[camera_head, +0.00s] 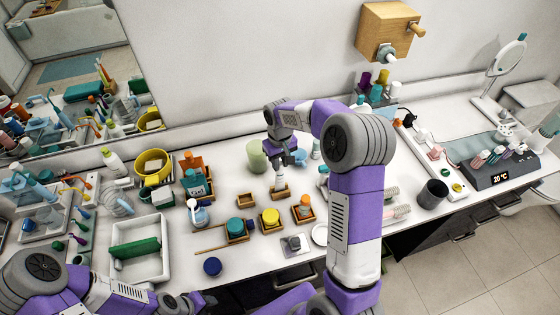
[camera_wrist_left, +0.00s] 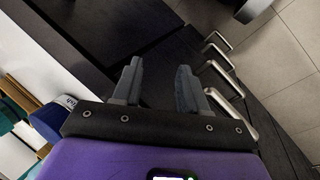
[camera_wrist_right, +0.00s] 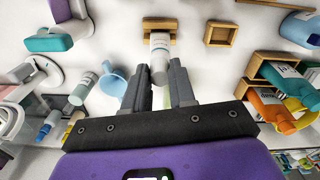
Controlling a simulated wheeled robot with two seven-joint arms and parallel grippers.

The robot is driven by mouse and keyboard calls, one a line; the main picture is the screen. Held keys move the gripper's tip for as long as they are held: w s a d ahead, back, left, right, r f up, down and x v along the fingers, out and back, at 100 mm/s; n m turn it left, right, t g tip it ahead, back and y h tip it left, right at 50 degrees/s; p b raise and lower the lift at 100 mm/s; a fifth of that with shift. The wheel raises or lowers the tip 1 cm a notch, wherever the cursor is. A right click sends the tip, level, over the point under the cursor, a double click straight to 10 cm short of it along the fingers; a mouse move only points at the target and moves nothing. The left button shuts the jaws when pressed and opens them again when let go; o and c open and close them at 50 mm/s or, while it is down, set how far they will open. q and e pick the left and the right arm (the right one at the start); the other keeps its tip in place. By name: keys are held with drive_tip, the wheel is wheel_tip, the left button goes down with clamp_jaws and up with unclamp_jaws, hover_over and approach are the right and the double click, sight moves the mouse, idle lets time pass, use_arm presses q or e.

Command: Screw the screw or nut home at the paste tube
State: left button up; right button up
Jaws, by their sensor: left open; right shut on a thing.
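The paste tube (camera_head: 279,181) is white and stands upright at a small wooden holder (camera_head: 279,193) near the middle of the counter. In the right wrist view the tube (camera_wrist_right: 160,42) shows its label, with its pale grey cap end (camera_wrist_right: 159,70) toward me. My right gripper (camera_head: 283,162) comes down over the tube from above. Its fingers, also in the right wrist view (camera_wrist_right: 160,75), are shut on the cap end. How far the cap is seated cannot be told. My left gripper (camera_wrist_left: 158,75) is open and empty, low in front of the dark drawers.
A yellow jar (camera_head: 270,217), a teal jar (camera_head: 236,227) and an orange bottle (camera_head: 304,208) stand in wooden holders before the tube. A green candle-like cylinder (camera_head: 257,156) stands behind. An empty wooden holder (camera_wrist_right: 222,34) is beside the tube. A white tray (camera_head: 138,262) lies left.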

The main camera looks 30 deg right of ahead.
clamp_jaws()
drive_tip(key=m, duration=0.4)
drive_tip(key=shift+m, duration=0.6)
drive_tip(key=m, duration=0.5)
drive_tip(key=m+p, duration=0.1)
drive_tip(key=m, duration=0.3)
drive_tip(key=shift+r, duration=0.1)
drive_tip(key=shift+m, duration=0.7)
